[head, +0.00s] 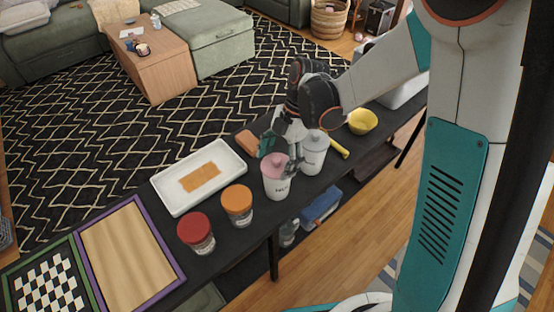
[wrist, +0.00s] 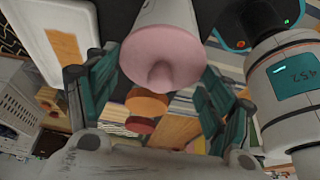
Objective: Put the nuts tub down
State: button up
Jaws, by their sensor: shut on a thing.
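The nuts tub (head: 277,183) is a white tub with a pink knobbed lid and dark lettering, partly readable. It looks upright, over the front part of the dark table (head: 240,262). I cannot tell whether its base touches the tabletop. My gripper (head: 280,153) comes down from above and is shut on it. In the wrist view the pink lid of the nuts tub (wrist: 162,58) lies between the two fingers of my gripper (wrist: 155,85).
A white tub (head: 314,155) stands close at its right, with a yellow bowl (head: 362,121) beyond. An orange-lidded jar (head: 237,204) and a red-lidded jar (head: 196,234) stand to the left. Behind are a white tray (head: 166,188) and an orange-brown block (head: 247,142).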

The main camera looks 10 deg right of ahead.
jog(key=shift+f, duration=0.15)
jog(key=o, duration=1.7)
jog(key=shift+o, duration=0.2)
jog(key=p+v, duration=0.4)
jog(key=v, duration=0.8)
jog(key=s+d+r+m+t+h, duration=0.2)
jog(key=s+d+r+m+t, duration=0.3)
jog(key=m, duration=0.7)
jog(key=s+d+r+m+t+h, duration=0.1)
jog(key=s+d+r+m+t, duration=0.3)
jog(key=s+m, duration=0.6)
jog(key=shift+s+d+r+m+t+h, duration=0.4)
jog(key=shift+d+r+m, duration=0.35)
jog(key=shift+m, duration=0.65)
